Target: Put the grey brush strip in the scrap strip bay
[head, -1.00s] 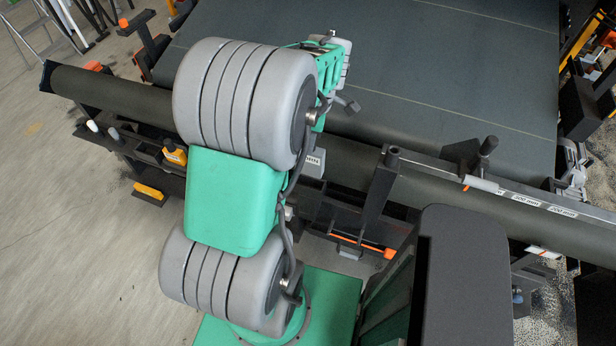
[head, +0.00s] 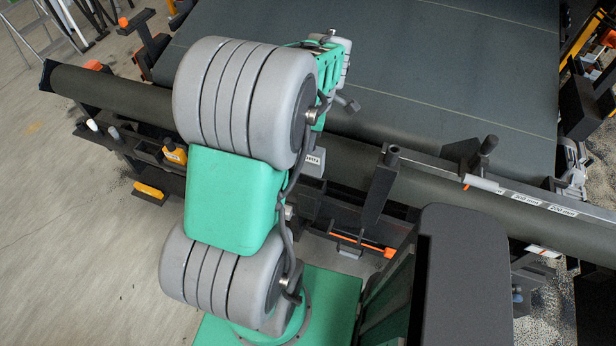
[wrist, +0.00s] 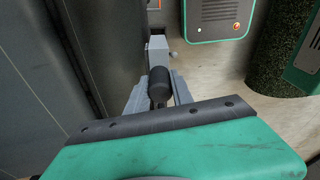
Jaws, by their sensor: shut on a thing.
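In the wrist view my gripper (wrist: 160,84) points away from the camera, its two grey fingers closed on a dark, round-ended piece (wrist: 159,86). A light grey block (wrist: 157,48) shows just beyond it; I cannot tell whether the two are joined. I cannot tell for sure that the held piece is the grey brush strip. I cannot make out the scrap strip bay in either view.
A long dark roller (head: 110,90) runs along the front of a wide dark belt (head: 400,70). Black posts (head: 381,185) stand at its front edge beside a rail (head: 540,200) with millimetre labels. In the wrist view a green-edged grey panel (wrist: 215,15) and a turf roll (wrist: 285,50) lie to the right.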

